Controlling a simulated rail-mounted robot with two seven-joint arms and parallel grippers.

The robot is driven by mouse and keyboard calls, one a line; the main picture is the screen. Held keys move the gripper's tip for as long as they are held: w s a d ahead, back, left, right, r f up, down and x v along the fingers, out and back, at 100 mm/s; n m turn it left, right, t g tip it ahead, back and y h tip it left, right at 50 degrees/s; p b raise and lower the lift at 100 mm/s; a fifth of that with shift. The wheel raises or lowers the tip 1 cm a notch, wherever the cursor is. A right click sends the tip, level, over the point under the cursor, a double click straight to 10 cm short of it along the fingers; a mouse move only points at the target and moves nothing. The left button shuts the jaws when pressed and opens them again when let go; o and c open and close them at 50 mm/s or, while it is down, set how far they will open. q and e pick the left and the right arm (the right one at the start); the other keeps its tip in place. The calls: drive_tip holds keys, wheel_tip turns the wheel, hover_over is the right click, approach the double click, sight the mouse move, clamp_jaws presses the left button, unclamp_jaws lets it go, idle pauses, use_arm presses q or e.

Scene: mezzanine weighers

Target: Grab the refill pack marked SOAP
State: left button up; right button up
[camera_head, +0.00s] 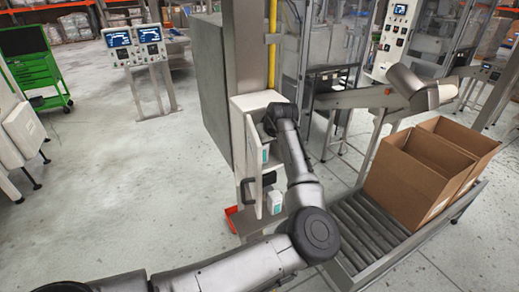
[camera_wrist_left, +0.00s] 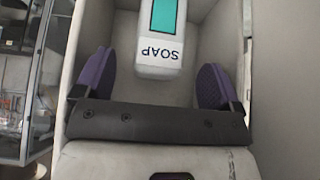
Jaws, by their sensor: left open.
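The refill pack marked SOAP (camera_wrist_left: 160,40) is white with a teal panel, and its lettering is upside down in the left wrist view. It sits inside a pale, box-like cabinet, which shows in the head view (camera_head: 240,108). My left gripper (camera_wrist_left: 156,68) is open, its purple-padded fingers apart on either side of the pack's near end, with nothing held. A gap shows between each finger and the pack. In the head view my left wrist covers the cabinet opening and hides the fingers.
Small white-and-teal packs show at the cabinet, one inside (camera_head: 265,155) and one lower down (camera_head: 275,202); their lettering is unreadable. A red bin (camera_head: 231,220) is at the cabinet's foot. Open cardboard boxes (camera_head: 405,185) stand on a roller conveyor (camera_head: 362,240) at right.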

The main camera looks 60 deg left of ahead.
use_arm(q)
drive_tip(key=shift+a+r+p+x, duration=0.1)
drive_tip(key=shift+p+x, duration=0.05)
drive_tip(key=shift+x, duration=0.75)
drive_tip(key=shift+a+r+p+x, duration=0.1)
drive_tip(key=shift+a+p+x, duration=0.1)
drive_tip(key=shift+x, duration=0.75)
drive_tip(key=shift+a+p+x, duration=0.1)
drive_tip(key=shift+p+x, duration=0.05)
drive_tip(key=shift+x, duration=0.75)
drive_tip(key=shift+c, duration=0.2)
drive_tip(key=c, duration=1.2)
drive_tip(key=shift+o, duration=0.2)
drive_tip(key=shift+r, duration=0.1)
